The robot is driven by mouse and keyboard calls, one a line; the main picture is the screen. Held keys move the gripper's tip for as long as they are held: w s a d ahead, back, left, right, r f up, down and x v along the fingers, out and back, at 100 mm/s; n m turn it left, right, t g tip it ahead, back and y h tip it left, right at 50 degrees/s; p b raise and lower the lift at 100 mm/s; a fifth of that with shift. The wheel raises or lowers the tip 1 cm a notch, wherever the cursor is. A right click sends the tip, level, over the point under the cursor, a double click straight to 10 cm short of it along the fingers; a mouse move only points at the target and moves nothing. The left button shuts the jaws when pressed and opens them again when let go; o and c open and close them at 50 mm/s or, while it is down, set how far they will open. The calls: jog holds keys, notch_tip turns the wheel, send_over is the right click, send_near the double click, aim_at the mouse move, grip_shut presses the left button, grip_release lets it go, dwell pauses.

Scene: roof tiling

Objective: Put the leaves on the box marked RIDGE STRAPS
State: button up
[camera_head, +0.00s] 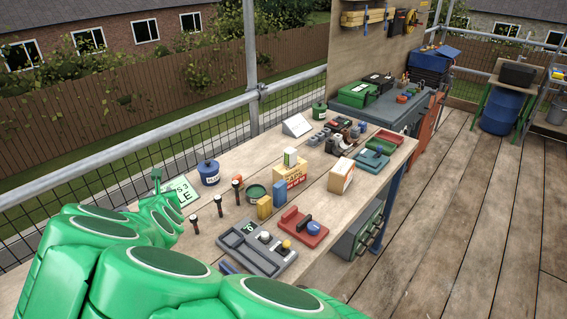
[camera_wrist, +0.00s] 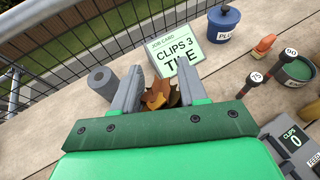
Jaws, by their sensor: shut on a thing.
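Brown and orange leaves (camera_wrist: 158,96) sit between the two grey fingers of my gripper (camera_wrist: 159,84) in the wrist view. The gripper is shut on them, low over the bench just in front of a job card. In the head view my green arm hides the leaves. I cannot read RIDGE STRAPS on any box. A yellow box (camera_head: 290,179) with dark lettering stands mid-bench.
A grey roll (camera_wrist: 102,80) stands left of my fingers. A blue pot (camera_head: 208,172), several dark-topped posts (camera_head: 219,205), a green tin (camera_head: 256,192), a grey tray (camera_head: 257,248) and a red tray (camera_head: 303,228) crowd the bench between.

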jog(key=w+d+r+m+h, duration=0.1)
jog(key=w+d+h, duration=0.1)
jog(key=w+d, duration=0.35)
jog(key=w+d+r+m+h, duration=0.1)
jog(key=w+d, duration=0.2)
jog(key=d, duration=0.6)
jog(key=w+d+r+m+h, duration=0.2)
jog(key=d+m+h, duration=0.1)
jog(key=d, duration=1.8)
jog(key=w+d+r+m+h, duration=0.2)
jog(key=d+r+m+h, duration=0.15)
jog(key=d, duration=1.85)
send_over(344, 163)
notch_tip(344, 163, down, 10)
jog(key=shift+s+a+f, duration=0.15)
jog(key=shift+f, duration=0.05)
jog(key=shift+w+f, duration=0.2)
jog(key=shift+f, duration=1.65)
jog(key=shift+f+h, duration=0.1)
jog(key=shift+h, duration=0.15)
